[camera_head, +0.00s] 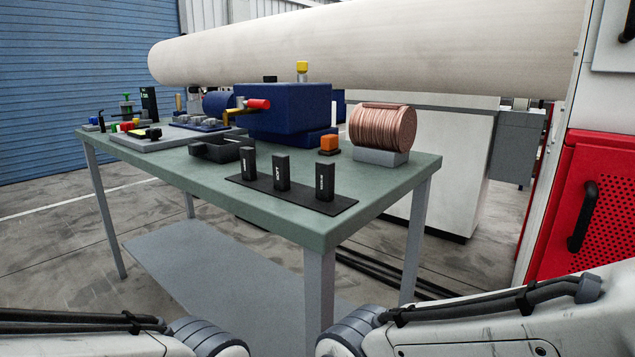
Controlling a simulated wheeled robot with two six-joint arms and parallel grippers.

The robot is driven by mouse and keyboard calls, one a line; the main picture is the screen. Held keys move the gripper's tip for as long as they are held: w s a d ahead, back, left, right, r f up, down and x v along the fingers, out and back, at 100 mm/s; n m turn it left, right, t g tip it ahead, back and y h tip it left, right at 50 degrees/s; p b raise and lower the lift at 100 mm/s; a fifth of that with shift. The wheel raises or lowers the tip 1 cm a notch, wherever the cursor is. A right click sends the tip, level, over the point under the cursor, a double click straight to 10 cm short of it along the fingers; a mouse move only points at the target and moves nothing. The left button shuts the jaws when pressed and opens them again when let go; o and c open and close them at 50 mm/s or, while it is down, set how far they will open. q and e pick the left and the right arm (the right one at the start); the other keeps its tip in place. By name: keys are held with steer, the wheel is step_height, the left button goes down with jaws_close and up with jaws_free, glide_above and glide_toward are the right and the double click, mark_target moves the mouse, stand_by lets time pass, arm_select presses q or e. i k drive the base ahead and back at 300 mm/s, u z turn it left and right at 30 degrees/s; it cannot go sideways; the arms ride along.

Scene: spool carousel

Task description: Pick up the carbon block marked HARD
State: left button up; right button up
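Three black upright carbon blocks stand in a row on a thin black mat (335,207) at the near right of the green table. They are a left block (248,165), a middle block (281,173) and a right block (325,182). Each bears small white vertical lettering, too small to read surely, so I cannot tell which one says HARD. Parts of both my arms show along the bottom edge, below and in front of the table. Neither gripper is in view.
Small tools crowd the table's far left.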

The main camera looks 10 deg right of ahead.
mark_target(247, 156)
steer(key=z, duration=2)
steer(key=i, duration=1)
steer(key=u, duration=3.15)
